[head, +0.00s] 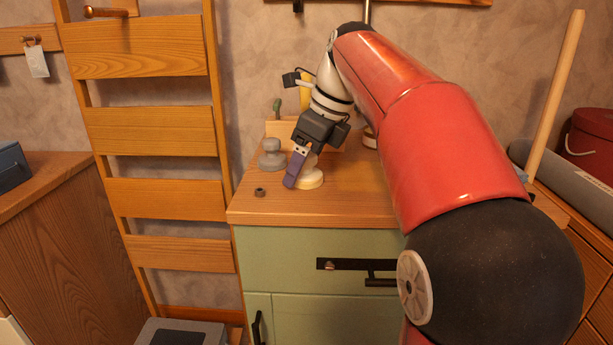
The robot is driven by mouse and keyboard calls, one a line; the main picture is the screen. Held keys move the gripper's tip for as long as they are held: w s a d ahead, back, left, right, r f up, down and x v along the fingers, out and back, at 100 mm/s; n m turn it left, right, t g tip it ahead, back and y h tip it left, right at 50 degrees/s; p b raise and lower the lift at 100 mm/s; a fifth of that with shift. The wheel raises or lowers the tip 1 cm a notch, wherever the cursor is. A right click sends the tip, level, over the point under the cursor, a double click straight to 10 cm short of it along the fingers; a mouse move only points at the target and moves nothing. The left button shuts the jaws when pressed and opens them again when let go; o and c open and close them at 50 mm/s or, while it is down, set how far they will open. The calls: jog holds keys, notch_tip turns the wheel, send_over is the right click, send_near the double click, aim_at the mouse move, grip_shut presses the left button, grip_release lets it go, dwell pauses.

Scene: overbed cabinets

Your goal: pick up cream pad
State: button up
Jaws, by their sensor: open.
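The cream pad (314,181) is a small round pale piece on the wooden top of the green cabinet. It shows just right of and below my gripper (299,174). My gripper points down over the cabinet top, with a purple finger in front of the pad's left side. The jaws are open. The finger and the dark gripper body hide part of the pad. I cannot tell whether the fingers touch it or whether the pad lies between them.
A grey knob-shaped piece (272,156) stands left of my gripper. A small dark ring (260,192) lies near the cabinet's left edge. A wooden box (284,130) stands behind. A wooden ladder rack (158,130) rises at left. The front of the cabinet top (350,208) is clear.

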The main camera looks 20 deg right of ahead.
jog(key=shift+w+a+f, duration=0.1)
jog(key=shift+a+f, duration=0.05)
jog(key=shift+f, duration=0.25)
jog(key=shift+c, duration=0.3)
jog(key=c, duration=1.1)
jog(key=shift+o, duration=0.2)
jog(key=shift+r, duration=0.2)
